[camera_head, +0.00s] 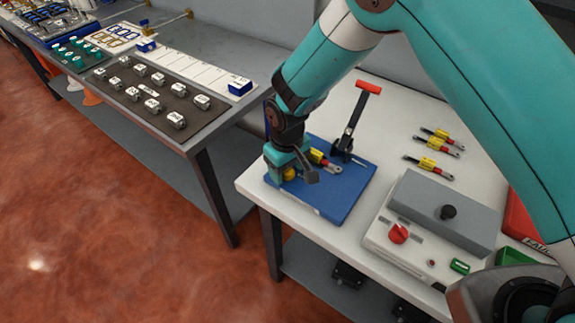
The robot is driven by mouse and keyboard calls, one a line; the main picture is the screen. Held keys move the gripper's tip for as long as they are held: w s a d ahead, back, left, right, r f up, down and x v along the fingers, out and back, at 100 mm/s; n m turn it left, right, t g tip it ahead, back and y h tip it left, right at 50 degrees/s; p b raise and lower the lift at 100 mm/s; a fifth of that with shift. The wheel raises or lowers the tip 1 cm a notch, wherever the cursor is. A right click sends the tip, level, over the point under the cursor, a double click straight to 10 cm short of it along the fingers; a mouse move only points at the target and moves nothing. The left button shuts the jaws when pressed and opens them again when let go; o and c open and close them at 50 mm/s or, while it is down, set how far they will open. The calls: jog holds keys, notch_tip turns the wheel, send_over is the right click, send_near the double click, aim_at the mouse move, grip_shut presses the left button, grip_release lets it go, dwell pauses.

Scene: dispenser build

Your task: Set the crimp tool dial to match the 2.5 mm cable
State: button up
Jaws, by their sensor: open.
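The crimp tool is most likely the black lever press with a red handle (368,87) on a blue base plate (345,200). A short cable (322,160) with yellow and black parts and a metal lug lies on the plate beside the press. My gripper (298,174) is open and low over the plate's left part. A round yellow part (290,174), perhaps the dial, shows at the fingers. They partly hide it, and I cannot tell whether they touch it. No dial marking or cable size is readable.
Several similar cables (434,144) lie at the back right of the white table (390,95). A red bin (522,218) marked FAUL… is partly hidden. Another bench (215,70) holds labelled blocks.

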jog(key=c, duration=0.9)
jog(key=shift+n, duration=0.4)
jog(key=n+b, duration=0.2)
jog(key=n, duration=0.2)
jog(key=shift+n, duration=0.4)
jog(key=n+b, duration=0.1)
jog(key=n, duration=0.5)
jog(key=shift+b, duration=0.4)
jog(key=shift+n, duration=0.3)
jog(key=o, duration=0.9)
